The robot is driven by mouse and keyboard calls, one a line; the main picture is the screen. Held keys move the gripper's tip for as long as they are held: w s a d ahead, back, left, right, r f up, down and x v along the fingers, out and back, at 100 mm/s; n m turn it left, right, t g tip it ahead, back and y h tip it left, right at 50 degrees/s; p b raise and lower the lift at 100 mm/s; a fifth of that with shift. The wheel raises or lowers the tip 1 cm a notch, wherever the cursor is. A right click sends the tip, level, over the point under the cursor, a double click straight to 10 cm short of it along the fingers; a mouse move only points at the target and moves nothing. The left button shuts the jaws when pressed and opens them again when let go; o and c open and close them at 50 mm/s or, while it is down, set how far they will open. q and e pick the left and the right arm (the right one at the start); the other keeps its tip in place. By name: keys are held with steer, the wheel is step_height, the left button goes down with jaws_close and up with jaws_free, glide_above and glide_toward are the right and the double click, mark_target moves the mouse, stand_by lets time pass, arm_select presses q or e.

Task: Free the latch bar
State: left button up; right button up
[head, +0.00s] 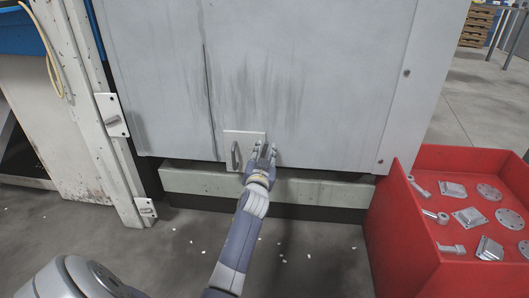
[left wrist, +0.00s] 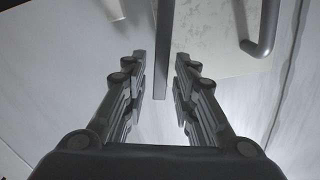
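A pale plate (head: 230,136) with a curved pull handle (head: 235,155) sits low on the grey machine door. My left gripper (head: 264,151) is in front of the door, just right of the handle. In the left wrist view the gripper (left wrist: 160,62) is open. A narrow flat grey bar (left wrist: 163,45), which looks like the latch bar, runs down between the two fingertips, with a small gap on each side. The handle (left wrist: 268,30) shows to the right, outside the fingers. In the head view the bar is hidden or too small to tell from the fingers. My right gripper is not in view.
A red bin (head: 405,220) with several metal castings stands at the right. A pale ledge (head: 310,190) runs below the door (head: 300,70). A post with hinge plates (head: 112,115) stands at the left. Small chips lie on the floor.

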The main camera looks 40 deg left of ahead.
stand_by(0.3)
arm_select(q)
steer(key=v, duration=1.2)
